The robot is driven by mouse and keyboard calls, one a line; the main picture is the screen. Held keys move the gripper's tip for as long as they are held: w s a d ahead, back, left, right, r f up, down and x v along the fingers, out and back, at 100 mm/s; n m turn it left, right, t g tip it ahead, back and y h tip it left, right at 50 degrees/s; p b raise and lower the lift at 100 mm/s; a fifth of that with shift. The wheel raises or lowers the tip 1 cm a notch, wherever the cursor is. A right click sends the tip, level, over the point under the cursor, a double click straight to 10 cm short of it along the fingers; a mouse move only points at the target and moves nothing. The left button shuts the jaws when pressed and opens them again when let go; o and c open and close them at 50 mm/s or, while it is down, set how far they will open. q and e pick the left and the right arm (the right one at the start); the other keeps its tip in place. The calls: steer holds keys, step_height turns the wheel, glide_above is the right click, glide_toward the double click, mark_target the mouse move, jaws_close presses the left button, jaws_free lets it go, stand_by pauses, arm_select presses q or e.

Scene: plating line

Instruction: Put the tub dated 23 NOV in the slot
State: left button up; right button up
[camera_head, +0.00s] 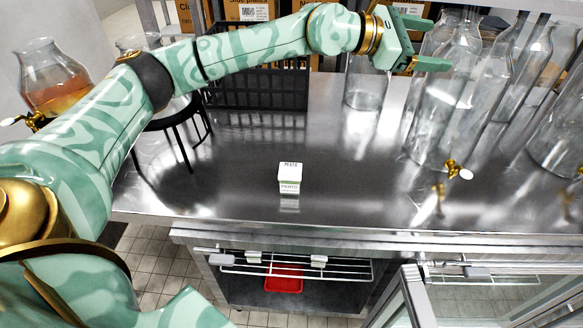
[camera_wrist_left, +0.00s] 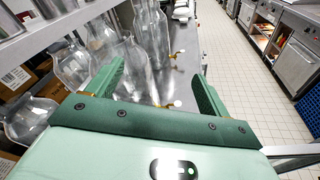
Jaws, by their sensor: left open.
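A small white tub (camera_head: 290,174) marked PESTO stands alone on the steel counter (camera_head: 230,200) in the head view. No date is readable on it. My left gripper (camera_head: 440,44) is open and empty at the upper right of the head view, well away from the tub and close to the glass jars. Its two green fingers are spread in the left wrist view (camera_wrist_left: 158,70). The tub does not show in the wrist view. No slot can be made out for certain. My right gripper is not in view.
Large glass jars with brass taps (camera_head: 437,125) crowd the right side. A black crate (camera_head: 258,88) stands at the back, a black stand (camera_head: 178,125) at the left. Below the counter are a wire shelf (camera_head: 290,268) and a red container (camera_head: 284,284). The counter around the tub is clear.

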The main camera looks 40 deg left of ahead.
arm_select(q)
steer(key=a+f+n+g+y, duration=0.3)
steer(key=a+f+n+y, duration=0.35)
steer(key=a+f, duration=0.35)
steer(key=n+g+y, duration=0.6)
steer(key=n+g, duration=0.2)
steer(key=n, duration=0.6)
glide_above(290, 170)
step_height(290, 170, down, 8)
steer(key=shift+h, duration=0.25)
step_height(290, 170, down, 10)
steer(key=b, duration=0.2)
steer(key=shift+w+f+b, duration=0.1)
steer(key=shift+w+b, duration=0.05)
steer(key=shift+b, duration=0.2)
steer(key=shift+m, duration=0.25)
steer(key=f, duration=0.2)
steer(key=f+b, duration=0.1)
steer(key=f, duration=0.1)
steer(key=shift+s+f, duration=0.2)
steer(key=shift+f, duration=0.05)
steer(key=shift+w+f, duration=0.1)
steer(key=shift+f, duration=0.25)
steer(key=c, duration=1.3)
steer(key=shift+r, duration=0.1)
